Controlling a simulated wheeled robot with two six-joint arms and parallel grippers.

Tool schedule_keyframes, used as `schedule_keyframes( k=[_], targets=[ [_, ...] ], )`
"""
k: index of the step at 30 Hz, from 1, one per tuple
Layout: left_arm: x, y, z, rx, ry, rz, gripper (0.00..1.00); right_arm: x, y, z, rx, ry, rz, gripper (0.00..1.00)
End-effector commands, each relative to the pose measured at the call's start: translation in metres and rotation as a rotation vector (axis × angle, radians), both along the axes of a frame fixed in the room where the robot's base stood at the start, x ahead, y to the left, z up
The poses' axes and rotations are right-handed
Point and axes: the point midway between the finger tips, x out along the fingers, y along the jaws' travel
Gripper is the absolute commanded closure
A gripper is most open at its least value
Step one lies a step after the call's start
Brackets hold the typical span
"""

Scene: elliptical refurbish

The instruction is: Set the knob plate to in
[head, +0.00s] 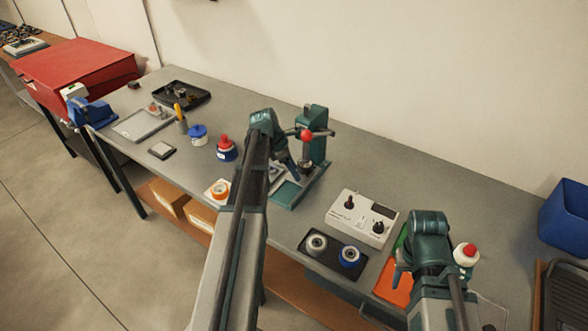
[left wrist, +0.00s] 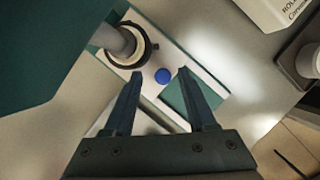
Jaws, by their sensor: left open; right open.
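In the head view my left arm partly hides the plate. My right gripper (head: 402,270) is open over the orange and green mats.
A white control box (head: 361,218) and a black tray with two round parts (head: 326,262) stand right of the press. A red-capped bottle (head: 226,150) and an orange ring part (head: 219,190) are left of it. A blue bin (head: 566,212) is far right.

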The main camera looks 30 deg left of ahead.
Motion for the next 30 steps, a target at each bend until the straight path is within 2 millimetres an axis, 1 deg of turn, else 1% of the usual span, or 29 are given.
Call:
schedule_keyframes(
  k=[8, 24, 27, 30],
  targets=[
    [-0.006, 0.007, 0.027, 0.0, 0.0, 0.001, 0.43, 0.0, 0.0, 0.027, 0.0, 0.0, 0.0, 0.5],
    [-0.027, 0.031, 0.108, 0.0, -0.001, 0.001, 0.43, 0.0, 0.0, 0.108, 0.0, 0.0, 0.003, 0.5],
    [-0.03, 0.036, 0.119, 0.0, -0.001, 0.001, 0.43, 0.0, 0.0, 0.119, 0.0, 0.0, 0.0, 0.5],
    [-0.032, 0.038, 0.125, 0.0, -0.001, 0.0, 0.43, 0.0, 0.0, 0.125, 0.001, 0.0, -0.002, 0.5]
  ],
)
